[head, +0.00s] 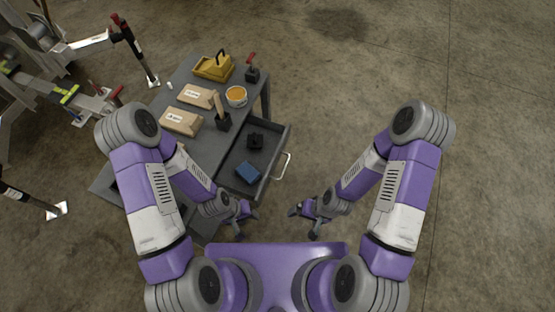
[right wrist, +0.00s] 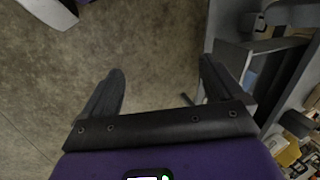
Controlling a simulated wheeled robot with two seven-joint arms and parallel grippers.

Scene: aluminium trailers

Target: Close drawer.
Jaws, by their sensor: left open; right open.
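The grey drawer (head: 274,166) is pulled out from the right side of the dark work cart (head: 176,98). Its pale bar handle (head: 286,166) is on the outer face. A blue box (head: 248,172) and a black object (head: 255,141) lie in it. My left gripper (head: 243,220) is open and empty, near the drawer's near end. My right gripper (head: 302,222) is open and empty, below and right of the handle, apart from it. In the right wrist view, my open right fingers (right wrist: 162,88) have bare floor between them; grey cart or drawer parts show at the right.
On the cart top are cardboard boxes (head: 182,121), a yellow toolbox (head: 214,68), an orange-filled tub (head: 236,96) and upright tools in dark holders. Metal trailer frames (head: 60,85) stand at the left. The concrete floor right of the drawer is clear.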

